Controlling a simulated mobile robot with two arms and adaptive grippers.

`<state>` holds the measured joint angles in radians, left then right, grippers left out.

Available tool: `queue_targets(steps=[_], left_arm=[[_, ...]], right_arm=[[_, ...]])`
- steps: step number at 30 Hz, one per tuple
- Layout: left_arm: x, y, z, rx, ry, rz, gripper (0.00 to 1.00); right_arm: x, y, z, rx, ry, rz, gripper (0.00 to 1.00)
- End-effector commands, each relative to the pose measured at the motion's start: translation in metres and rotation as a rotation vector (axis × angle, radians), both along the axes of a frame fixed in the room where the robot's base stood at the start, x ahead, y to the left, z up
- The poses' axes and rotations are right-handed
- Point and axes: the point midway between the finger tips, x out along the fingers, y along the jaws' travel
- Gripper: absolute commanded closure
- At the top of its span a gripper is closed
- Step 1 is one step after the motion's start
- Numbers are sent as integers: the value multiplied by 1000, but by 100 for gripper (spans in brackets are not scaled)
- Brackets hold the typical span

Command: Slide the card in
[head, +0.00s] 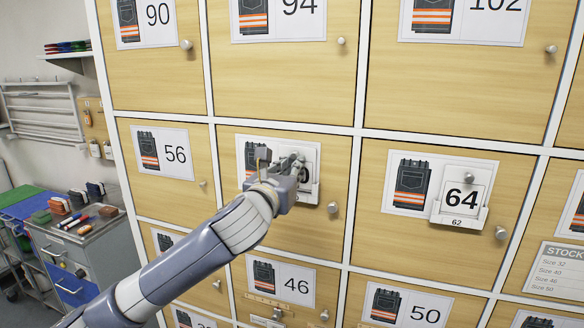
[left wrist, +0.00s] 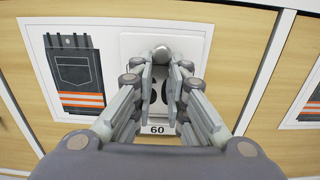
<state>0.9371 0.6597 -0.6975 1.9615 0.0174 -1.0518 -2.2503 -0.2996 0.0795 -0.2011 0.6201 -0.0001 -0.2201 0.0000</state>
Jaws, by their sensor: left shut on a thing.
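My left gripper (head: 292,163) is in front of the middle locker door and is shut on a white card (head: 311,153) by the small round knob near its top. In the left wrist view the knob (left wrist: 162,53) sits at the fingertips, and the card (left wrist: 196,50) lies behind them with its number mostly covered by the fingers. Below the card is a white holder labelled 60 (left wrist: 157,129), on the door's white picture panel (left wrist: 48,28). The card is upright and close against the panel. I cannot tell how deep it sits in the holder. My right gripper is not in view.
The door to the right has a card 64 (head: 462,197) standing in a holder labelled 62 (head: 457,222). Round door knobs stick out, one (head: 333,207) close to my gripper. A grey cabinet (head: 50,243) with several small items on top stands at the left.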

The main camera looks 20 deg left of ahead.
Motion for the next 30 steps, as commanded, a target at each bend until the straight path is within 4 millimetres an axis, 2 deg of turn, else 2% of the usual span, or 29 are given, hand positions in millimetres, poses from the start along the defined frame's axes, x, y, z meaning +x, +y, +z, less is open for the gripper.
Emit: queue_targets(steps=[22, 23, 25, 30], left_arm=[[0, 0, -3, 0, 0, 0, 100], [0, 0, -2, 0, 0, 0, 80], [0, 0, -3, 0, 0, 0, 64], [0, 0, -3, 0, 0, 0, 63]], right_arm=[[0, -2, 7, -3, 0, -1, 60], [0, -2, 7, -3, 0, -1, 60], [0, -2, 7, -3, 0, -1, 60], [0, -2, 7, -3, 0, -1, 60]])
